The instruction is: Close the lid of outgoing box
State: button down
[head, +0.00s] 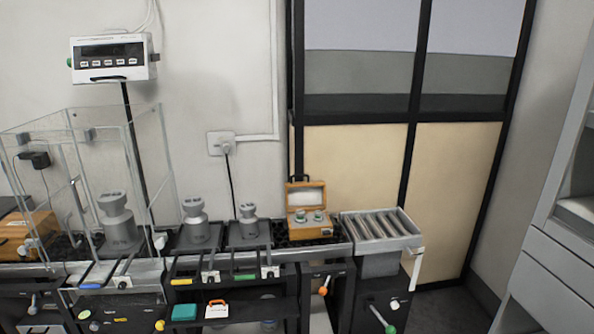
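A small wooden box (310,233) with an open lid (307,194) stands near the right end of the long bench, beside a roller section. It looks like the outgoing box, though I can read no label on it. The lid stands up at the back, with a dark handle on its top edge. My gripper is not in view.
Metal weights (194,220) stand on plates left of the box. A clear glass enclosure (155,180) surrounds another weight. The roller section (380,224) is empty. Another wooden box (40,236) is at far left. Coloured knobs (323,291) line the bench front.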

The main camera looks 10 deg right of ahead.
aim_at(309, 196)
jog(key=z, duration=0.05)
jog(key=i, duration=1)
jog(key=u, duration=0.05)
